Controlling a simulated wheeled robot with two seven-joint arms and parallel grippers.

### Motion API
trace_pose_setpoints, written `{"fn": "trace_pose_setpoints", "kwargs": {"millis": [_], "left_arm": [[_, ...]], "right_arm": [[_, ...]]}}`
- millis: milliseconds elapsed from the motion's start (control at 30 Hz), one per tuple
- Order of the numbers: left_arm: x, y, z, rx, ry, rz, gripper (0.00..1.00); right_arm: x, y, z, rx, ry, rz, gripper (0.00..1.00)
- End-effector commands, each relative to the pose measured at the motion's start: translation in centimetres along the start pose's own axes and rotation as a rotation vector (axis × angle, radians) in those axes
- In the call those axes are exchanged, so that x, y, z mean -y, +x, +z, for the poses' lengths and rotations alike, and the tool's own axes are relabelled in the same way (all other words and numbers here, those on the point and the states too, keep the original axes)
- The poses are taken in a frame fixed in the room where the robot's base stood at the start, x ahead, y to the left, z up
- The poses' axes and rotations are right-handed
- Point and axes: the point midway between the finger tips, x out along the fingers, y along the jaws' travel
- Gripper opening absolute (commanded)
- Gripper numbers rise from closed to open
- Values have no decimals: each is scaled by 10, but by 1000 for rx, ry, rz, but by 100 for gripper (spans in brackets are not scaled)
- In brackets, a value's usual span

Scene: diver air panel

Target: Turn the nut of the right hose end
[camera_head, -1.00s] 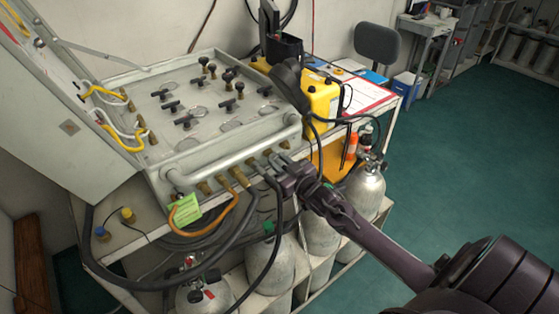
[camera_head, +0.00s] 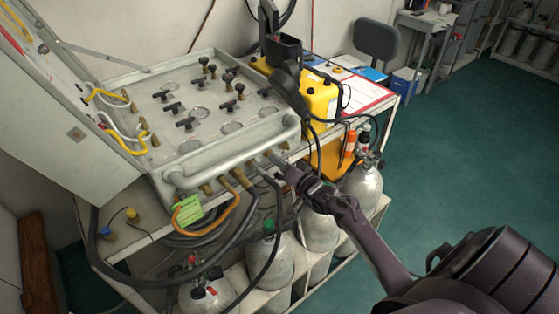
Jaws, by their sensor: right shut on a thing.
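The grey air panel (camera_head: 215,150) stands open on the bench, with a row of brass fittings (camera_head: 222,182) along its front edge. A black hose (camera_head: 277,215) hangs from the right part of this row; its upper end is the right hose end. My right gripper (camera_head: 272,161) is at that end, against the panel's front edge, and is shut on the hose end's nut. The jaws mostly hide the nut. An orange hose (camera_head: 220,222) hangs to the left of it, beside a green tag (camera_head: 187,210). My left gripper is out of view.
Grey cylinders (camera_head: 270,262) stand on the shelf below the panel. A yellow case (camera_head: 319,100) and an orange-and-red bottle (camera_head: 350,143) are to the right of the panel. Looped dark hoses (camera_head: 130,284) lie in front. The green floor (camera_head: 470,170) at right is clear.

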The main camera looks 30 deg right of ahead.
Motion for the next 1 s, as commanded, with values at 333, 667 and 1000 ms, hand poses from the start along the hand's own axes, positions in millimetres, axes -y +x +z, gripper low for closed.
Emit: {"fn": "trace_pose_setpoints", "kwargs": {"millis": [333,667,1000], "left_arm": [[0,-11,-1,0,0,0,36],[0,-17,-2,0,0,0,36],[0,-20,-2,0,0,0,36]], "right_arm": [[-2,-1,3,4,331,-18,2],[-4,-2,4,5,588,-34,2],[-6,-2,6,6,726,-41,2]]}}
